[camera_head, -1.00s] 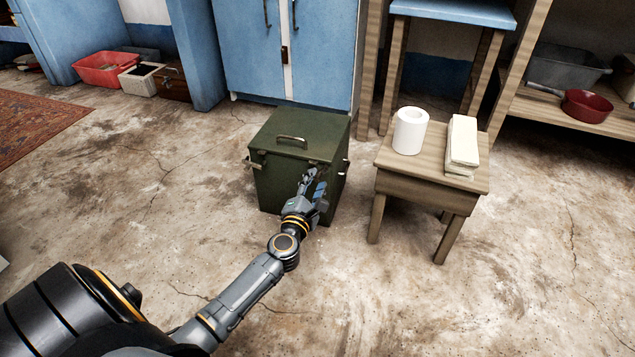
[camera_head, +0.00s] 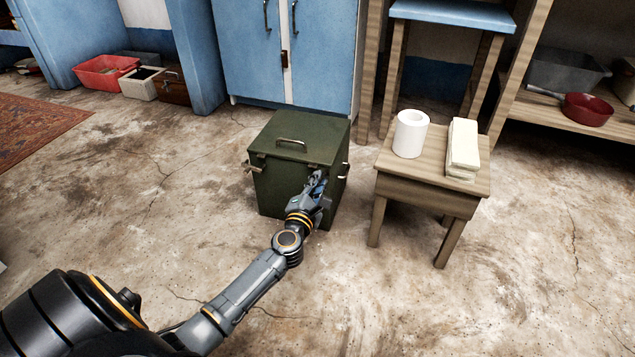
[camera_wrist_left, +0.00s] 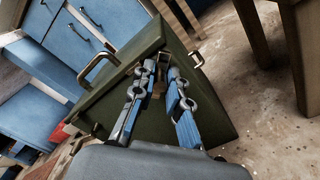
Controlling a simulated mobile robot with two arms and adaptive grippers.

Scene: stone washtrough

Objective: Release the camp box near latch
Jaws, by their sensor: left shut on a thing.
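The camp box (camera_head: 278,185) is a dark green lidded box on the floor, with a handle (camera_head: 291,142) on its closed lid. My left gripper (camera_head: 317,180) is at the box's front, just under the lid edge. In the left wrist view its blue-grey fingers (camera_wrist_left: 162,72) are shut on the near latch (camera_wrist_left: 158,88), a small brass-coloured piece on the front face. The gripper hides the near latch in the head view. My right gripper is not in view.
A small wooden stool (camera_head: 430,190) with a white roll (camera_head: 410,133) and a stack of pale cloths (camera_head: 462,148) stands close to the box's right. Blue cabinets (camera_head: 255,60) stand behind. The floor to the left is clear.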

